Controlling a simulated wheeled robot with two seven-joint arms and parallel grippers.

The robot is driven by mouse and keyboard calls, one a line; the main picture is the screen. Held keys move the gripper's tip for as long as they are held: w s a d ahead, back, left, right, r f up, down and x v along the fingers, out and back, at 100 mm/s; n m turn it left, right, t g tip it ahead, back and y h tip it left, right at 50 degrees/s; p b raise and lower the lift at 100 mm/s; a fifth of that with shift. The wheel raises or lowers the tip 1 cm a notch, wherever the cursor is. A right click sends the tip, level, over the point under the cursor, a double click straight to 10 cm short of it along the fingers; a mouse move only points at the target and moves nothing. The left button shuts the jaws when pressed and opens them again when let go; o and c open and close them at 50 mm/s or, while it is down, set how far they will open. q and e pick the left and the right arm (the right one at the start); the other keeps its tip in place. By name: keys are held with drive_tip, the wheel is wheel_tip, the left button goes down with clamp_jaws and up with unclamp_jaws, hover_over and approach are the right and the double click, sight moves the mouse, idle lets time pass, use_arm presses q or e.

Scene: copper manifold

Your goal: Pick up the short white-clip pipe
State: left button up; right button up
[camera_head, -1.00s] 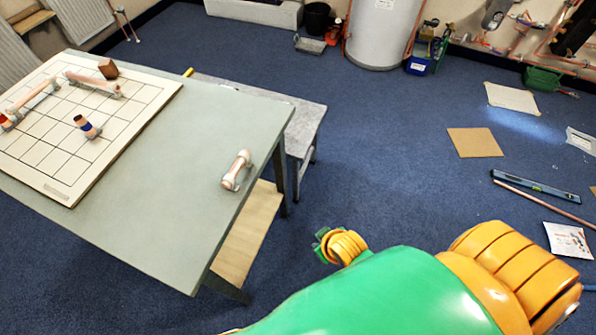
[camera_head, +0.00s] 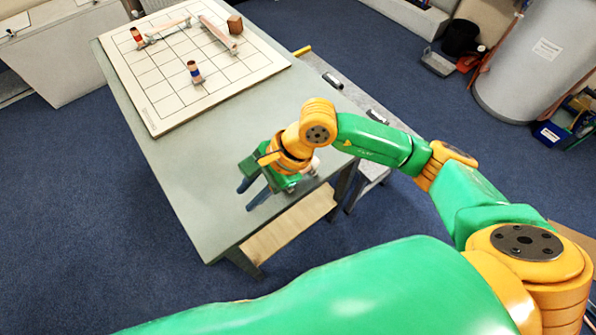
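The short white-clip pipe (camera_head: 314,165) lies by the right edge of the grey-green table (camera_head: 196,150). Only a small pale end of it shows; my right gripper and wrist cover the rest. My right gripper (camera_head: 251,193) is over the table near this edge, its two dark blue fingers apart and pointing to the lower left. I see nothing between the fingertips. Whether the gripper touches the pipe cannot be told. My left gripper is not in view.
A white gridded board (camera_head: 165,92) covers the table's far part. It bears longer copper pipes (camera_head: 218,34), a blue-banded upright piece (camera_head: 195,72), a red-banded piece (camera_head: 138,37) and a brown block (camera_head: 235,24). The table's near left part is clear.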

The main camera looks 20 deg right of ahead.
drive_tip(key=w+d+f+h, duration=0.1)
drive_tip(key=d+h, duration=0.1)
drive_tip(key=d, duration=0.2)
drive_tip(key=w+d+t+h, duration=0.1)
drive_tip(key=w+d+h, duration=0.1)
drive_tip(key=d, duration=0.2)
drive_tip(key=w+d+f+h, duration=0.1)
drive_tip(key=w+d+h, duration=0.1)
drive_tip(key=d, duration=0.2)
drive_tip(key=shift+d+f+n+t, duration=0.1)
drive_tip(key=shift+f+n+t, duration=0.2)
drive_tip(key=shift+f, duration=0.05)
drive_tip(key=f, duration=0.2)
drive_tip(key=f+p, duration=0.2)
drive_tip(key=f, duration=0.1)
drive_tip(key=shift+w+a+f, duration=0.3)
drive_tip(key=shift+w, duration=0.1)
drive_tip(key=shift+w+f, duration=0.15)
drive_tip(key=shift+f, duration=0.2)
clamp_jaws()
